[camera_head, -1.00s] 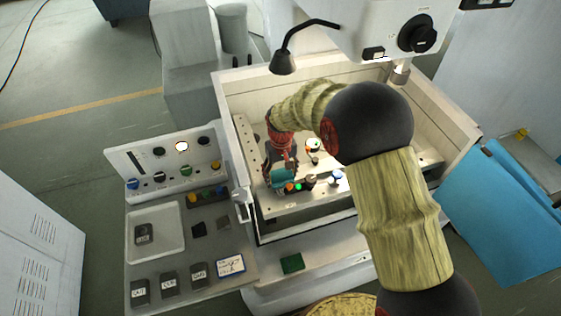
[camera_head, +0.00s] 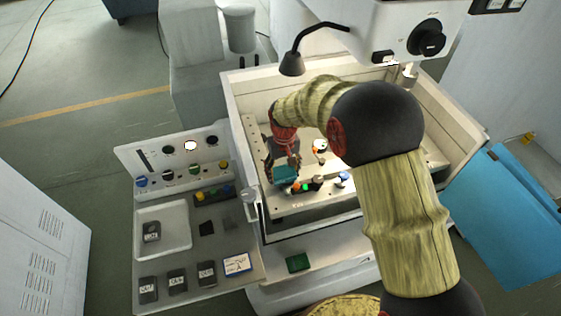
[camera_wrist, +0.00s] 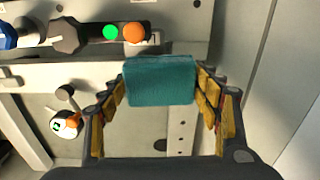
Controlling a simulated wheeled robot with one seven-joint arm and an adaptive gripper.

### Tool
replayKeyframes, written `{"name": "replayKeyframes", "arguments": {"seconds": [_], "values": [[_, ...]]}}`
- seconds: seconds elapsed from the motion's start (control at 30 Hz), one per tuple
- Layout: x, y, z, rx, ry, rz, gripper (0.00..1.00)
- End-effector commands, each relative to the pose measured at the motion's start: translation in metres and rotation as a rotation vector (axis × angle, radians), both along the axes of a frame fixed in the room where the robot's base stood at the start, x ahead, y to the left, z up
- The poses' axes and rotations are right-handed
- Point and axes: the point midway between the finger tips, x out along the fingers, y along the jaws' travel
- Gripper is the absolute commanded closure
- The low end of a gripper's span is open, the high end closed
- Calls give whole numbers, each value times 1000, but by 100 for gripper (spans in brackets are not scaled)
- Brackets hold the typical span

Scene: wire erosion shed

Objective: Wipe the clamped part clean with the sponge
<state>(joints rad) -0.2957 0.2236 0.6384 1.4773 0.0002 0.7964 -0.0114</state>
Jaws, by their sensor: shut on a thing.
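My gripper (camera_wrist: 160,95) is shut on a teal sponge (camera_wrist: 160,80), a block held between the two fingers. In the head view the sponge (camera_head: 286,173) is over the front of the pale work frame inside the machine's tank. Just beyond it in the wrist view is a dark bar (camera_wrist: 88,32) with a green spot and an orange round piece on it, beside a dark knob (camera_wrist: 68,35) and a blue-and-white knob (camera_wrist: 6,36). This bar may be the clamped part; I cannot tell for certain. The sponge appears apart from it. Dirt on it is not discernible.
A white and orange clamp-like piece (camera_head: 320,146) stands further in on the frame. The tank wall (camera_head: 240,110) surrounds the work area. A lamp (camera_head: 292,64) hangs above the back. A control panel and shelf (camera_head: 215,245) with dark blocks stand at left.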

Motion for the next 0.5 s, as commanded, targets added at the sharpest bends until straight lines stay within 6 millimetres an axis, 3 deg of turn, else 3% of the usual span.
{"name": "replayKeyframes", "arguments": {"seconds": [0.5], "values": [[2,-6,46,-2,6,-4,64]]}}
